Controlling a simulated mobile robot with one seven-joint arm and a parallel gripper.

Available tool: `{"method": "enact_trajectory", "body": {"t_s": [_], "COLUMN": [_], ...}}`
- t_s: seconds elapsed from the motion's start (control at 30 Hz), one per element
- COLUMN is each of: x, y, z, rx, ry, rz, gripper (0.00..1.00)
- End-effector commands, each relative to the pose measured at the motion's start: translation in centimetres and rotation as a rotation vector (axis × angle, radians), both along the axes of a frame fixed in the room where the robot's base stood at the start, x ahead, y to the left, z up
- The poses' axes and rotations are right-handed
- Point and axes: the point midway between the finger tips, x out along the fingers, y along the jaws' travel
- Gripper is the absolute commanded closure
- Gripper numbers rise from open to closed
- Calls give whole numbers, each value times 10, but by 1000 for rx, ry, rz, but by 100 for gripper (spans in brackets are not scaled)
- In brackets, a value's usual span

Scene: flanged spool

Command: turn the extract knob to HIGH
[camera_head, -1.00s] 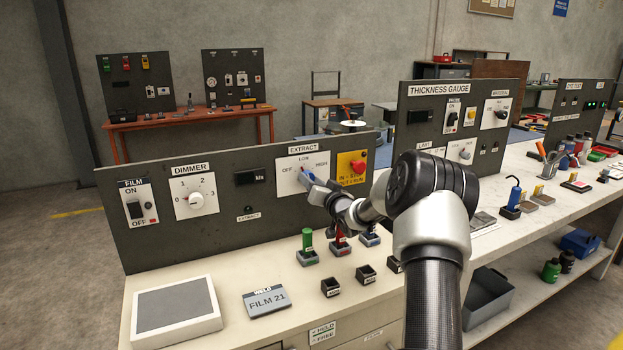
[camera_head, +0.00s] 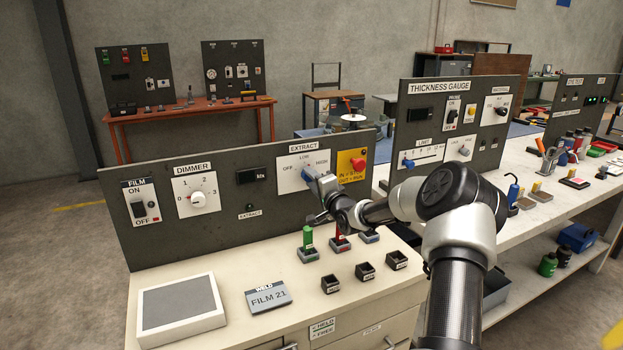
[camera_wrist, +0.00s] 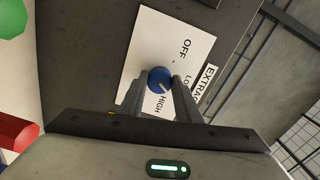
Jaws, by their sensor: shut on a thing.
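The extract knob (camera_wrist: 160,79) is blue and round, on a white plate (camera_wrist: 143,51) marked OFF, LOW and HIGH. In the wrist view its pale pointer mark faces the lower right, toward the side of HIGH and LOW; I cannot tell exactly which it meets. My gripper (camera_wrist: 159,87) is shut on the knob, one finger on each side. In the head view the white extract plate (camera_head: 291,181) is on the dark panel, and my gripper (camera_head: 318,182) reaches it from the right, covering much of the knob.
A red button on a yellow plate (camera_head: 351,176) is just right of the extract plate. The dimmer knob (camera_head: 198,199) is to the left. Coloured pegs (camera_head: 308,238) and small dark holders (camera_head: 365,271) stand on the bench below my arm.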

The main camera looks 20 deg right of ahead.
Motion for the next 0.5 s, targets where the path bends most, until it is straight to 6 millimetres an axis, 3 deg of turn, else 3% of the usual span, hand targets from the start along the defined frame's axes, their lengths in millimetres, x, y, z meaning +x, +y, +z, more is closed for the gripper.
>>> {"method": "enact_trajectory", "body": {"t_s": [0.5], "x": [0], "y": [0], "z": [-1], "rx": [426], "ry": [15], "rz": [0], "gripper": [92]}}
